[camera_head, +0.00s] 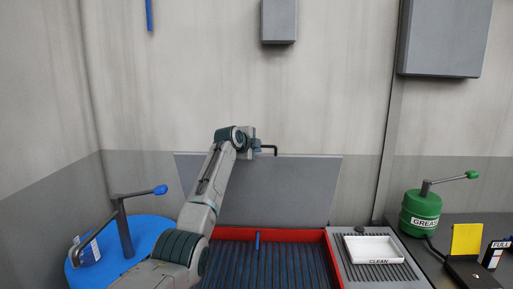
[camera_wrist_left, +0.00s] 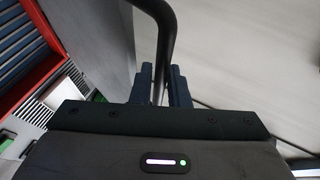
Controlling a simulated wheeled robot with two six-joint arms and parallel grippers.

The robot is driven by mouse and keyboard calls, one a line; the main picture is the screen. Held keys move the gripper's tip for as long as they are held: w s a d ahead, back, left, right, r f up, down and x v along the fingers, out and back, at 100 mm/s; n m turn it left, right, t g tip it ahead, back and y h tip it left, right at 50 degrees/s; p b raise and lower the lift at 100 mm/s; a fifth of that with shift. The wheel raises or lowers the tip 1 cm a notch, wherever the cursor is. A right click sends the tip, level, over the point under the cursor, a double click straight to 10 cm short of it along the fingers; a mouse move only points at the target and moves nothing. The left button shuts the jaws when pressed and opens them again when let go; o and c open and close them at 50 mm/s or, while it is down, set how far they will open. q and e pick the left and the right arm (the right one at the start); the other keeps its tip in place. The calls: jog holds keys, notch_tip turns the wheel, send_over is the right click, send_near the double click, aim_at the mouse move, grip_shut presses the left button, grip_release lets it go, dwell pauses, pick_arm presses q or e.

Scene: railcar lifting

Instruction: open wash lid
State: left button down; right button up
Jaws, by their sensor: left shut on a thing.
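The wash lid (camera_head: 290,190) is a grey panel standing tilted up along the back edge of the red-rimmed wash basin (camera_head: 285,233). A black bent handle (camera_head: 268,149) sits at its top edge. My left gripper (camera_head: 255,146) is at the top of the lid, shut on the handle. In the left wrist view the dark bar of the handle (camera_wrist_left: 168,45) runs between the fingers of my left gripper (camera_wrist_left: 160,85). The lid's grey face (camera_wrist_left: 90,40) shows left of it. My right gripper is not in view.
A blue drum (camera_head: 150,232) with a pump lever stands at left. A white CLEAN tray (camera_head: 373,249) sits on a ribbed panel right of the basin. A green GREASE can (camera_head: 420,212) and a yellow plate (camera_head: 466,239) stand farther right. Grey boxes hang on the wall.

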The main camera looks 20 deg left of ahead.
pick_arm(q)
jog(key=c, duration=1.6)
grip_release()
jog(key=shift+o, duration=0.6)
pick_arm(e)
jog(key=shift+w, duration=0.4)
pick_arm(q)
jog(key=shift+s, duration=0.1)
